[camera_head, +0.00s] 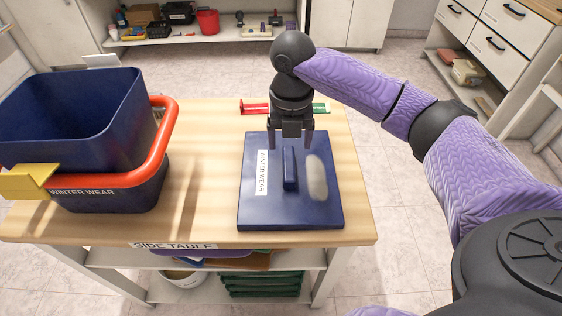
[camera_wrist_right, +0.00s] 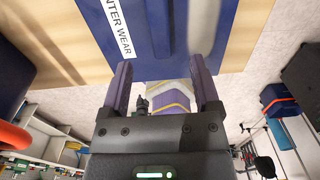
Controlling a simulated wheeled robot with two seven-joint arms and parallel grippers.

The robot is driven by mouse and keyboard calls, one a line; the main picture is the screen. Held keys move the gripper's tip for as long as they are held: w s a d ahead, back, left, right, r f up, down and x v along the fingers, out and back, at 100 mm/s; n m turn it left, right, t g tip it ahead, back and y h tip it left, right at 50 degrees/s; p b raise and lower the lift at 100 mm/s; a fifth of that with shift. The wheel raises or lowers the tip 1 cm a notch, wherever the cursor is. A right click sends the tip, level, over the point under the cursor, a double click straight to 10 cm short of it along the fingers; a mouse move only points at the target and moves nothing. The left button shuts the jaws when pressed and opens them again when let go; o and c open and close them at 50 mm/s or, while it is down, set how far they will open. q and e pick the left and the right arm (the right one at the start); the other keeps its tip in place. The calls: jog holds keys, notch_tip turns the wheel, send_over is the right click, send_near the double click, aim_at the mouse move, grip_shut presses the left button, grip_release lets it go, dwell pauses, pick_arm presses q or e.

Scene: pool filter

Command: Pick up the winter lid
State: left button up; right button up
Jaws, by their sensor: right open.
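The winter lid (camera_head: 262,212) is a flat dark blue slab lying on the side table, with a raised bar handle (camera_head: 290,169) in its middle. A white "WINTER WEAR" label (camera_head: 262,173) is left of the handle and a pale grey patch (camera_head: 317,178) is right of it. My right gripper (camera_head: 291,145) points down over the lid's far part, at the handle's far end, open and with nothing visibly held. Its exact height above the handle is hard to tell. The lid (camera_wrist_right: 158,55) also shows in the right wrist view beyond the two open fingers. My left gripper is out of view.
A dark blue bin (camera_head: 110,190) labelled "WINTER WEAR", with an orange-red rim and a yellow piece (camera_head: 27,182), stands on the table's left. A red item (camera_head: 254,107) and a green item (camera_head: 320,108) lie behind the lid. Bare wood (camera_head: 205,160) separates bin and lid.

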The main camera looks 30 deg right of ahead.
aim_at(289, 162)
jog(key=f+b, duration=0.1)
jog(key=f, duration=0.1)
jog(key=f+b, duration=0.1)
jog(key=f, duration=0.2)
jog(key=f+b, duration=0.2)
jog(key=f, duration=0.1)
jog(key=shift+w+d+f, duration=0.1)
jog(key=shift+w+d, duration=0.1)
jog(key=shift+w, duration=0.05)
jog(key=shift+r, duration=0.2)
jog(key=shift+c, duration=1)
jog(key=c, duration=0.7)
grip_shut()
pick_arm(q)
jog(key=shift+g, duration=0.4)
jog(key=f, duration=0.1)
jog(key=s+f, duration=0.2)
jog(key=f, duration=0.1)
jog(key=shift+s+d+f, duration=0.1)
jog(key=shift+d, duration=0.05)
